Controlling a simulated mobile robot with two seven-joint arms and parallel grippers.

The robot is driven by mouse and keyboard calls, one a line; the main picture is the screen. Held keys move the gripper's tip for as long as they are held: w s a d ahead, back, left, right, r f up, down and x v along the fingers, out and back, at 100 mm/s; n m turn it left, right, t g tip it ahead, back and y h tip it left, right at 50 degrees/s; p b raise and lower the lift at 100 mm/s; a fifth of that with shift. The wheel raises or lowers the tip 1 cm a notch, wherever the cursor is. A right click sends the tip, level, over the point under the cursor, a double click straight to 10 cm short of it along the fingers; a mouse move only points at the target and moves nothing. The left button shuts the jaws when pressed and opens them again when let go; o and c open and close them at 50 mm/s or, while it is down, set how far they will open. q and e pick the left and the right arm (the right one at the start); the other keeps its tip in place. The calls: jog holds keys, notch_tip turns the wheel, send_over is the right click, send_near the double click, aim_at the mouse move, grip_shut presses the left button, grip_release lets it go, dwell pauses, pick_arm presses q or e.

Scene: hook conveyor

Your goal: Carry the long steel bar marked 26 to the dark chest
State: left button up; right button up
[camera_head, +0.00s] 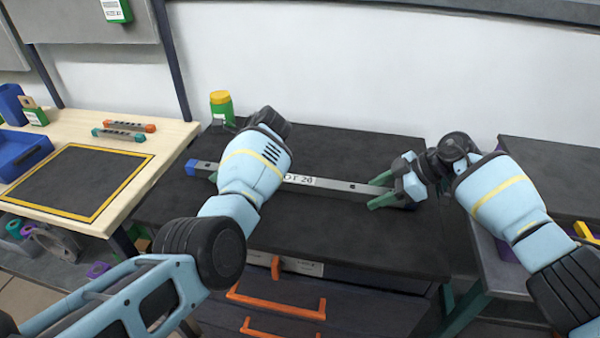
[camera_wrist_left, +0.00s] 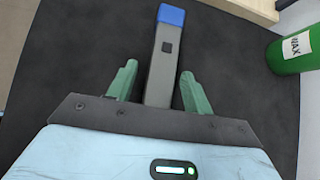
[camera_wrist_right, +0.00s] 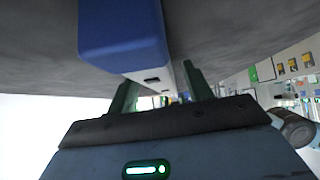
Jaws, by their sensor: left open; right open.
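The long steel bar (camera_head: 338,185) has a label whose visible part reads "OT 26". It lies across a dark drawer unit's top (camera_head: 330,230), with a blue left end. My left forearm hides part of it. My left gripper (camera_wrist_left: 158,82) is open, its green fingers on either side of the bar (camera_wrist_left: 161,75) near that blue end, with gaps visible. My right gripper (camera_head: 377,192) is open at the bar's right end. In the right wrist view a blue end (camera_wrist_right: 122,30) is close to the camera and the bar runs between the fingers; contact cannot be told.
A green jar with a yellow lid (camera_head: 221,107) stands behind the bar's left part. A wooden bench (camera_head: 140,180) at left holds a yellow-edged dark mat, two small bars and blue bins. Orange handles (camera_head: 275,301) are on the drawer fronts. Another dark-topped surface (camera_head: 560,170) is at right.

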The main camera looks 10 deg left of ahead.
pick_arm(q)
jog(key=v, duration=1.1)
pick_arm(e)
jog(key=v, duration=1.2)
pick_arm(q)
jog(key=shift+f, duration=0.1)
pick_arm(e)
jog(key=shift+f, duration=0.1)
